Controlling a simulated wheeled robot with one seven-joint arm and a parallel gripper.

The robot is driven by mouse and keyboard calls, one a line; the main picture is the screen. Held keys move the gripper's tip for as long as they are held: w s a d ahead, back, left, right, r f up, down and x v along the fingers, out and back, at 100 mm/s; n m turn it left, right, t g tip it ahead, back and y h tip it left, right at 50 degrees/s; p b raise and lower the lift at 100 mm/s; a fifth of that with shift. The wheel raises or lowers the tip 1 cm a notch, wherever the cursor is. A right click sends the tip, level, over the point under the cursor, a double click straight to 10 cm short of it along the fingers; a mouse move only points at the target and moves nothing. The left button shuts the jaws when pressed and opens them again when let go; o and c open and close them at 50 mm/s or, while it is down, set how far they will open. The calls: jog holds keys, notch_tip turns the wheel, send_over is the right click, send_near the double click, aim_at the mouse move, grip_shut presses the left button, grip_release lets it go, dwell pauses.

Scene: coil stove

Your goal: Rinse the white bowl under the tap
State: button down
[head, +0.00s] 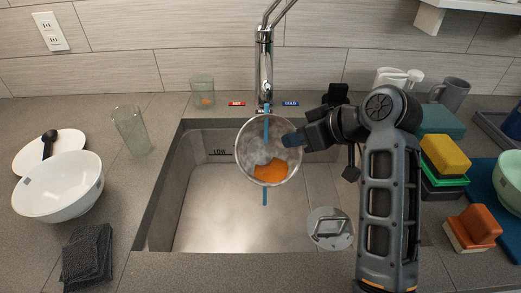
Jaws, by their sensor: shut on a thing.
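An orange patch lies in the lower part of that inside. The bowl is over the sink, under the tap (265,60). A blue stream of water (266,125) falls from the tap into it, and blue also shows below its rim. A white bowl (45,200) stands on the counter at the left, apart from my gripper. I cannot tell what the held bowl's outside looks like.
The steel sink (215,215) is mostly clear; a round metal disc (330,228) is at its right. Glasses (130,130), a plate (25,160) and a dark cloth (88,255) are at the left. Sponges (445,155), mugs (453,93) and a green bowl (510,180) crowd the right.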

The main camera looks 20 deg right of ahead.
jog(key=shift+s+a, duration=0.1)
jog(key=shift+a, duration=0.3)
jog(key=shift+d, duration=0.1)
jog(key=shift+d+p, duration=0.5)
jog(key=s+d+p, duration=0.1)
jog(key=s, duration=0.6)
jog(key=shift+s+d, duration=0.2)
jog(key=shift+s, duration=0.15)
dwell(0.4)
dwell(0.6)
dwell(0.5)
